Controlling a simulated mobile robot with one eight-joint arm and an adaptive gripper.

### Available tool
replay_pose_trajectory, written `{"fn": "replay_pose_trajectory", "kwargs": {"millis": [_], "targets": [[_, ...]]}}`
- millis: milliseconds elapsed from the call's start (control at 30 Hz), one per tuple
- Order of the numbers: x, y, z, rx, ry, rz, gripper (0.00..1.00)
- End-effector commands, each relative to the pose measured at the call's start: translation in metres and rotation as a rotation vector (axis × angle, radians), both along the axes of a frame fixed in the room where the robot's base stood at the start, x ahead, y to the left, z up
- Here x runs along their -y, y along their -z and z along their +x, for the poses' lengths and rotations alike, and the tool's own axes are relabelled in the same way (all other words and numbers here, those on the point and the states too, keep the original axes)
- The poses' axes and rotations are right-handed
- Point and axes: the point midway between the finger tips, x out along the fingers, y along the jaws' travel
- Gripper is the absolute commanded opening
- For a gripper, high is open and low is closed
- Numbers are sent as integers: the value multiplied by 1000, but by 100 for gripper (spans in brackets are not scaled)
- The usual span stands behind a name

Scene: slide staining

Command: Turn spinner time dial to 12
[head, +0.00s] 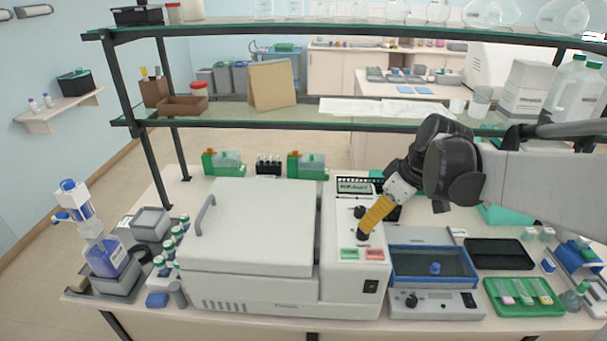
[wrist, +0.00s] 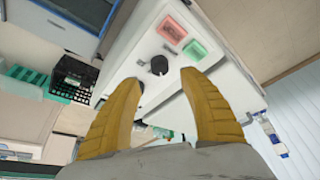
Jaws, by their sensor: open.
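The spinner (head: 250,240) is a white box with a closed lid and a control panel at its right. The panel carries two black dials, one above the other. The upper dial (head: 359,212) is clear in the head view; the lower one is largely hidden by my gripper (head: 365,230). In the wrist view, a black dial (wrist: 158,65) near the buttons lies between and just beyond the fingertips of my open gripper (wrist: 160,77). Contact cannot be told. Dial markings and labels are too small to read, so which one sets time is unclear.
A green button (head: 348,253) and a red button (head: 374,254) sit below the dials. A blue-rimmed water bath (head: 400,280) stands right of the spinner. Green racks of bottles (head: 307,168) stand behind. A glass shelf (head: 300,122) crosses above the bench.

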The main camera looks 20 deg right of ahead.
Motion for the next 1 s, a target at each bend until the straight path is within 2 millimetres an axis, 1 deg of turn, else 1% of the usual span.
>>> {"fn": "replay_pose_trajectory", "kwargs": {"millis": [33, 100, 200, 300, 467, 700, 733, 767, 800, 900, 1000], "targets": [[-3, 13, 4, 0, -2, -1, 50], [-5, 25, 9, 1, -3, -1, 50], [-8, 41, 14, -1, -1, -1, 50], [-11, 52, 18, -1, -1, -1, 50], [-13, 60, 21, 0, -1, -2, 50], [-13, 60, 22, 0, 0, -1, 50], [-13, 60, 22, 0, 0, -1, 49], [-13, 60, 22, 0, 0, -1, 40], [-13, 60, 22, 0, 0, -1, 27], [-13, 60, 22, 0, 0, -1, 0], [-13, 60, 22, 0, 0, -1, 0]]}}
